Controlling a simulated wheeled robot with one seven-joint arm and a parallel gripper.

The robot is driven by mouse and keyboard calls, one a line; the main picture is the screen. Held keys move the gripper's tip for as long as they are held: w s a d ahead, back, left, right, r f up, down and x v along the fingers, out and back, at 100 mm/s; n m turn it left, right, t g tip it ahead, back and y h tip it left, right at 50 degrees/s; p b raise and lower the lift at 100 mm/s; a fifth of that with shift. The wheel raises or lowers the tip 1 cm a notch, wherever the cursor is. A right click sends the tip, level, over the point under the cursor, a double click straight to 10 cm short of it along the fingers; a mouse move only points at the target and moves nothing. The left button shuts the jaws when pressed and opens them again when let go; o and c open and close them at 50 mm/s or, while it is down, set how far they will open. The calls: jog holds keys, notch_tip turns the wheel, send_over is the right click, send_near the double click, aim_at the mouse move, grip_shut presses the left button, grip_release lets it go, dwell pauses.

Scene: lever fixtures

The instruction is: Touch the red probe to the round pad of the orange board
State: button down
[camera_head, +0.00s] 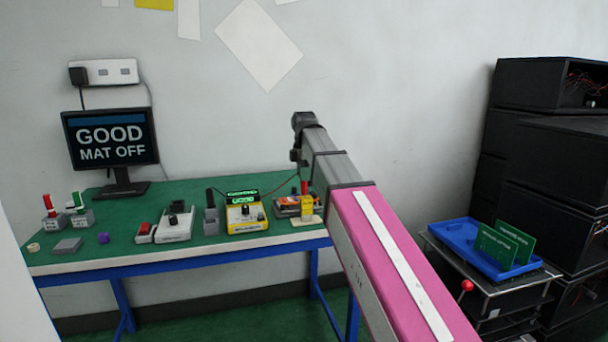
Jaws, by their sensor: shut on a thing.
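The red probe (304,187) is a small upright red piece beside my arm at the right end of the table. A thin wire runs to it from the yellow meter (247,216), which has a lit green display. My gripper (303,174) is mostly hidden by my arm; it is shut on the probe's upper part. The orange board (287,203) lies in a grey holder just below and left of the probe. Its round pad is too small to make out, and I cannot tell whether the probe tip touches the board.
A yellow block (306,209) stands at the board's right. A dark upright holder (211,218) and a white device (176,226) stand left of the meter. A monitor (110,139) reads "GOOD MAT OFF". A blue tray (482,247) with green boards is at right.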

dwell(0.4)
jog(key=shift+r, duration=3.5)
